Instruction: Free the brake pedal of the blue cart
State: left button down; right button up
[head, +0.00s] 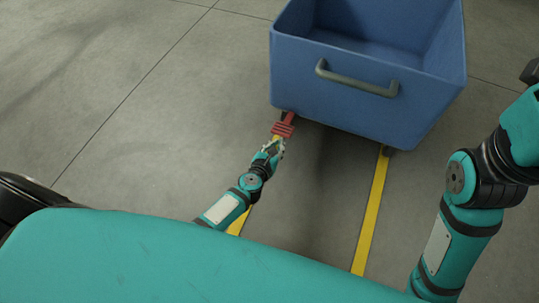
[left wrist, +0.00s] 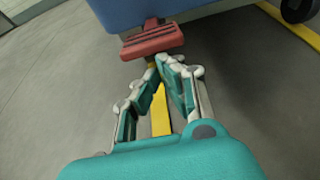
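The blue cart (head: 345,85) stands at the top of the head view, empty as far as I see into it, with a grey handle (head: 355,80) on its near side. The red brake pedal (head: 283,129) sticks out below its near left corner. In the left wrist view the pedal (left wrist: 152,40) is a ridged red plate under the cart's edge. My left gripper (head: 273,148) is just in front of the pedal. Its fingertips (left wrist: 158,66) come together, with nothing between them, close to the pedal's near edge; I cannot tell whether they touch it. My right gripper is out of view.
Yellow floor lines (head: 371,215) run toward the cart. A dark wheel (left wrist: 298,9) shows under the cart at the right in the left wrist view. The grey concrete floor (head: 120,110) left of the cart is clear.

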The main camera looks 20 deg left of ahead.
pick_arm(q)
jog(key=v, duration=1)
jog(key=shift+s+r, duration=0.15)
jog(key=shift+s, duration=0.05)
